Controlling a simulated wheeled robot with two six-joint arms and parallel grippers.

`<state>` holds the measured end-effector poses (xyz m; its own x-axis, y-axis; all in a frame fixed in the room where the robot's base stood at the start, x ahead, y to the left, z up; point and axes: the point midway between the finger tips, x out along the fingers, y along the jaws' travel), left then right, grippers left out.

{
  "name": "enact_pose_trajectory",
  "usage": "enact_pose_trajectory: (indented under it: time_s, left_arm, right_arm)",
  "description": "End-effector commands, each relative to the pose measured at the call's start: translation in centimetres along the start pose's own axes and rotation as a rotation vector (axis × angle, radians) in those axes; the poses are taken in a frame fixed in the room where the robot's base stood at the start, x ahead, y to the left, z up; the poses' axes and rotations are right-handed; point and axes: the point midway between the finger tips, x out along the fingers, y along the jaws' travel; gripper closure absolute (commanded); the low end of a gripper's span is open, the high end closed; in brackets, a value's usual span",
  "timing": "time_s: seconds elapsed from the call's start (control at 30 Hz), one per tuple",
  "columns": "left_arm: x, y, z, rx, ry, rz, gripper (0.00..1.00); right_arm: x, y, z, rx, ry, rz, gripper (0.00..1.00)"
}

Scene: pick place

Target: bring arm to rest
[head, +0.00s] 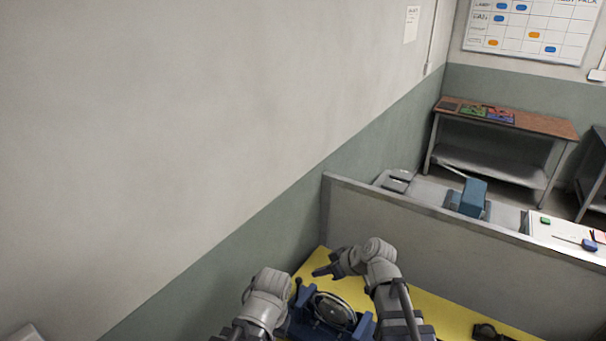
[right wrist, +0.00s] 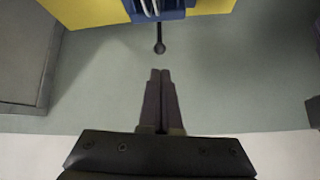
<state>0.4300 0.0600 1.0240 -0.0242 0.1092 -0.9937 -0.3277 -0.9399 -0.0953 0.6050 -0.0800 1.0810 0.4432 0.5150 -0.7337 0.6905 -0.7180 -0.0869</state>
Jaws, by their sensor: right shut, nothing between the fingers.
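My right gripper (head: 318,271) is over the far left part of the yellow tabletop, pointing left in the head view. In the right wrist view its two dark fingers (right wrist: 160,76) are together, with nothing between them. My left arm shows at the bottom of the head view, but its gripper is not visible. A blue vise-like fixture (head: 306,325) with a round, metal-rimmed thing (head: 333,311) in it stands between my two arms. The fixture's blue edge also shows at the top of the right wrist view (right wrist: 172,15), with a dark rod and knob (right wrist: 160,47) below it.
The yellow tabletop (head: 446,315) runs right beneath my arms, with a small dark object (head: 486,331) on it. A grey partition (head: 430,226) stands behind it and a wall (head: 200,130) on the left. Benches (head: 507,119) stand beyond the partition.

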Motion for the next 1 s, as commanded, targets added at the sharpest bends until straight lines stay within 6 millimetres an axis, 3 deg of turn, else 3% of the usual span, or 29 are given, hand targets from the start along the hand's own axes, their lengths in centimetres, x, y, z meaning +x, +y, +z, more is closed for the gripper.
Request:
enact_pose_trajectory:
  time_s: [0.07, 0.2, 0.4, 0.6, 1.0]
  left_arm:
    - [0.3, 0.0, 0.0, 0.000, 0.000, 0.000, 1.00]
    - [1.1, 0.1, -0.1, 0.000, 0.000, 0.000, 1.00]
    - [2.0, 0.2, -0.1, -0.001, 0.000, 0.000, 1.00]
    - [2.3, 0.2, -0.1, -0.001, 0.000, 0.000, 1.00]
    - [2.3, 0.2, -0.1, -0.001, 0.000, 0.000, 1.00]
  right_arm:
    - [0.8, -1.9, 1.2, 0.019, -0.065, -0.019, 1.00]
    - [2.1, -7.1, 5.8, 0.111, -0.313, -0.025, 1.00]
    - [1.1, -11.6, 11.9, 0.259, -0.643, 0.137, 1.00]
    - [-0.6, -12.8, 14.3, 0.342, -0.776, 0.298, 1.00]
    - [-0.9, -12.8, 14.5, 0.357, -0.789, 0.324, 1.00]
